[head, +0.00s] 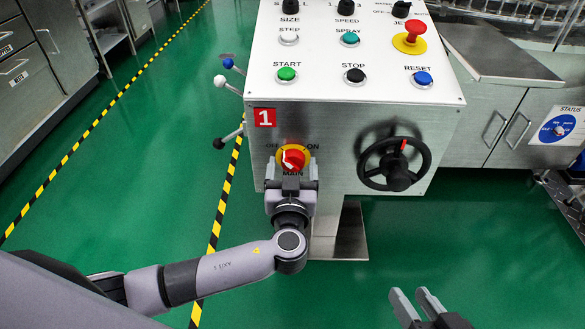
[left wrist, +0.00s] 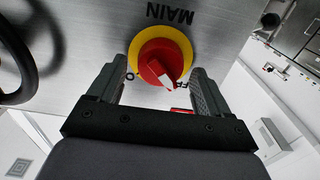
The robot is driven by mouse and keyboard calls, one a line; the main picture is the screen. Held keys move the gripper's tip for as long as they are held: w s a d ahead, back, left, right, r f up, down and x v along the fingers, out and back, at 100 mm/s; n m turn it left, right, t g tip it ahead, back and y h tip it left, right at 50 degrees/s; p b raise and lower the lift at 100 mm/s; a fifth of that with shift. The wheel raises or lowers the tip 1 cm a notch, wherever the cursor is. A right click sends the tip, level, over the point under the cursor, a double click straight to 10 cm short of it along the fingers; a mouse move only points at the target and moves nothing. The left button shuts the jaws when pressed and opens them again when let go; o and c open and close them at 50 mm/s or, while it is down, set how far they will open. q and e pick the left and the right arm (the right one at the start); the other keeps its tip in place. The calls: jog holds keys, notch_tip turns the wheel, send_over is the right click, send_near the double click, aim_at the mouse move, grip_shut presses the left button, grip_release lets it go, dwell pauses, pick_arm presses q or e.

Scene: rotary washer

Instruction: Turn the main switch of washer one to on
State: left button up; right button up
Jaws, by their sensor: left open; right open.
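The main switch (head: 293,158) of washer one is a red knob on a yellow disc on the front panel, with OFF at its upper left, ON at its upper right and MAIN below. In the left wrist view, the panel appears upside down and the switch knob's (left wrist: 152,68) white mark points toward OFF. My left gripper (head: 291,175) is open just below and in front of the knob; in the wrist view its fingers stand on either side of it. I cannot tell whether they touch it. My right gripper (head: 415,296) is open and empty over the floor, lower right.
A red number 1 label (head: 265,117) marks the washer. A black handwheel (head: 394,163) is right of the switch. Levers (head: 220,82) stick out at the left. Push buttons, including a red emergency stop (head: 416,28), cover the sloped top. Green floor is open around.

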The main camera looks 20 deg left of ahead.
pick_arm(q)
jog(key=shift+w, duration=0.2)
jog(key=c, duration=1)
